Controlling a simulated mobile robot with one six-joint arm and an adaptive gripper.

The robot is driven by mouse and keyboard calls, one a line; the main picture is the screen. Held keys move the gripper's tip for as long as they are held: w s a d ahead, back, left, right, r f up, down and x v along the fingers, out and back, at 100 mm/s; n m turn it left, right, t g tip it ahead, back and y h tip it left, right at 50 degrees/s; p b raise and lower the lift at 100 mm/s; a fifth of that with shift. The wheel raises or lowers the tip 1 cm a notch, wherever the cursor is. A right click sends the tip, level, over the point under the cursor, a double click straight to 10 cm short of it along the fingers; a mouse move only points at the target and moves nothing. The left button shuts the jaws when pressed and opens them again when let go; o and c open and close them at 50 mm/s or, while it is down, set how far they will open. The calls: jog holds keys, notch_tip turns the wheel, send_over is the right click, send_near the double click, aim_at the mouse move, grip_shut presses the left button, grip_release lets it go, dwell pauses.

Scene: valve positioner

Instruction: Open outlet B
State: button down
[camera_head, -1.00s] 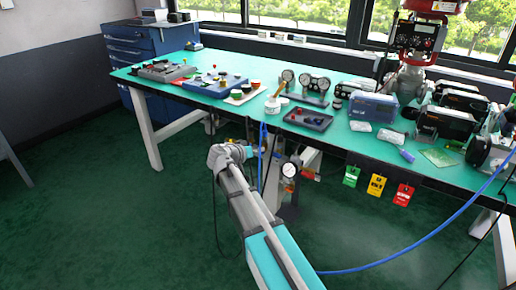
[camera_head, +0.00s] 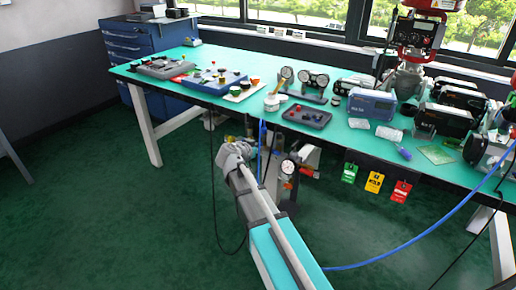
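My arm reaches from the bottom of the view up to the front edge of the bench. My gripper (camera_head: 250,145) is small and partly hidden behind my wrist, just below the bench edge; its fingers cannot be made out. Right of it, under the bench, are a round white-faced gauge (camera_head: 288,167) and a red-orange fitting or handle (camera_head: 308,172) on a grey pipe assembly. I cannot tell which part is outlet B, and no label is readable there. I cannot see whether my gripper touches anything.
The green-topped bench (camera_head: 340,137) carries gauges (camera_head: 313,82), a dark tray (camera_head: 306,117) and several instrument boxes. Green, yellow and red tags (camera_head: 375,182) hang from its front edge. A blue hose (camera_head: 420,246) curves across the right. Dark green floor is clear at left.

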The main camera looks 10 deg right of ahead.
jog(key=shift+s, duration=0.1)
jog(key=c, duration=0.7)
grip_release()
jog(key=shift+n, duration=0.3)
jog(key=s+a+n+g+h+b, duration=0.1)
jog(key=s+a+n+h+b, duration=0.1)
jog(key=a+n+h+b, duration=0.35)
jog(key=s+a+n+g+h+b, duration=0.2)
jog(key=s+a+n, duration=0.1)
jog(key=a+n, duration=0.5)
jog(key=s+d+f+m+g+y+b, duration=0.1)
jog(key=s+d+f+y+b, duration=0.2)
jog(key=f, duration=0.6)
jog(key=s+d+f+m+g+y+b, duration=0.1)
jog(key=s+d+f+g+y+b, duration=0.1)
jog(key=f, duration=0.7)
jog(key=s+d+f+m+g+y+b, duration=0.1)
jog(key=s+d+f+g+y+b, duration=0.1)
jog(key=s+d+f+y+b, duration=0.2)
jog(key=shift+s+d+f+y+b, duration=0.1)
jog(key=shift+s+d+f+b, duration=0.35)
jog(key=shift+d+f, duration=0.35)
jog(key=shift+s+d+f+y+b, duration=0.1)
jog(key=shift+s+d+f+b, duration=0.1)
jog(key=shift+d+f+b, duration=0.55)
jog(key=shift+s+d+f+y+b, duration=0.1)
jog(key=shift+s+d+f+b, duration=0.2)
jog(key=shift+d+f, duration=0.5)
